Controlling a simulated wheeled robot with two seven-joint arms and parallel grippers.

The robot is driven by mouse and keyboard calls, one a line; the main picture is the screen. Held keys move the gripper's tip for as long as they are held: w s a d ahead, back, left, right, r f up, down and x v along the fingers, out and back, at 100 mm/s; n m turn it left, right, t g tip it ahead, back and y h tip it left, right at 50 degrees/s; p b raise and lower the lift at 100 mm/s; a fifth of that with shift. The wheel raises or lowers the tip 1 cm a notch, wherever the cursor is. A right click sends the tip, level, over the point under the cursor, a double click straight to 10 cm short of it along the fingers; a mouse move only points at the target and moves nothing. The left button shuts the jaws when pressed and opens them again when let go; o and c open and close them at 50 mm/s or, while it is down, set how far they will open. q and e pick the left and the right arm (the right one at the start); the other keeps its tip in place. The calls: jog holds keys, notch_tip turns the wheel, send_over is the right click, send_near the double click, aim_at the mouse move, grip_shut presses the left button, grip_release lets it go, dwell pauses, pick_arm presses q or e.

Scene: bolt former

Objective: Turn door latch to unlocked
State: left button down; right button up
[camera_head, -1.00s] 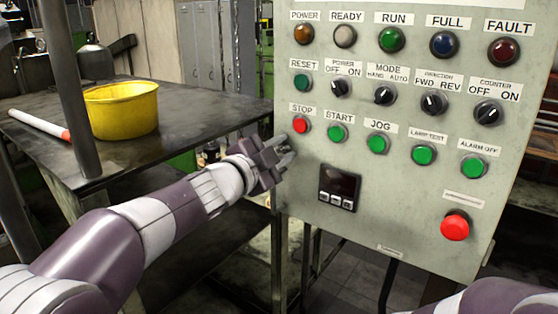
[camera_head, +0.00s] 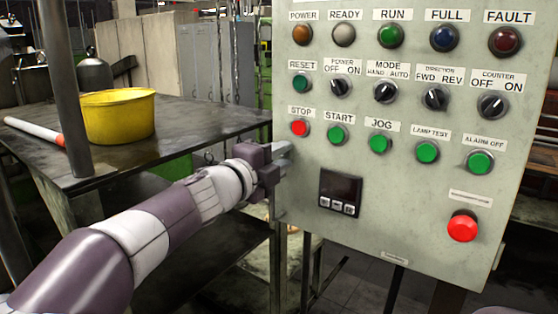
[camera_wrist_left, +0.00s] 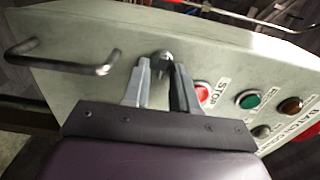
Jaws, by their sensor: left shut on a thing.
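The grey-green control cabinet (camera_head: 400,220) fills the right of the head view. My left gripper (camera_head: 284,150) is at the cabinet's left edge, level with the red STOP button. In the left wrist view, a small metal latch (camera_wrist_left: 162,57) sits on the cabinet's side face. The fingertips of my left gripper (camera_wrist_left: 160,68) are shut on the latch, one on each side. The fingers partly hide it, so its turn angle is hard to tell. In the head view the latch is hidden. My right gripper is out of view.
A bent metal handle (camera_wrist_left: 62,62) sticks out of the cabinet's side near the latch. The cabinet front carries buttons, lamps, knobs and a red emergency button (camera_head: 463,227). A dark table (camera_head: 205,122) with a yellow tub (camera_head: 118,120) stands at left.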

pick_arm(q)
jog(key=shift+f, duration=0.1)
dwell(0.3)
jog(key=c, duration=0.9)
grip_release()
jog(key=shift+s+d, duration=0.1)
jog(key=b+v, duration=0.2)
jog(key=v, duration=1)
jog(key=shift+s+a, duration=0.2)
jog(key=shift+s, duration=0.05)
